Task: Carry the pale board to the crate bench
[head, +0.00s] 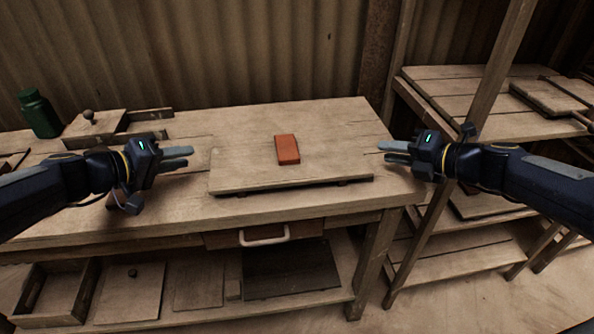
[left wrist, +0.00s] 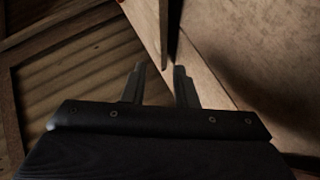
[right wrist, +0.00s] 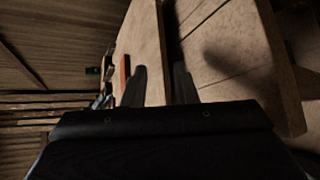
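The pale board (head: 335,166) lies flat on the workbench, slightly raised on dark supports along its front edge. An orange-red brick (head: 288,149) rests on it. My left gripper (head: 190,156) is open and empty just off the board's left end. In the left wrist view the board (left wrist: 147,25) has its edge ahead of the gap between the fingers (left wrist: 159,72). My right gripper (head: 382,150) is open just off the right end. In the right wrist view the board (right wrist: 143,42) and brick (right wrist: 125,70) show beyond the parted fingers (right wrist: 159,80).
The workbench (head: 330,112) has a drawer handle (head: 264,236) in front. A green bottle (head: 39,113) and a small knobbed box (head: 92,125) stand at its left. A slatted shelf unit (head: 460,95) with a slanting post stands at right. The bench behind the board is clear.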

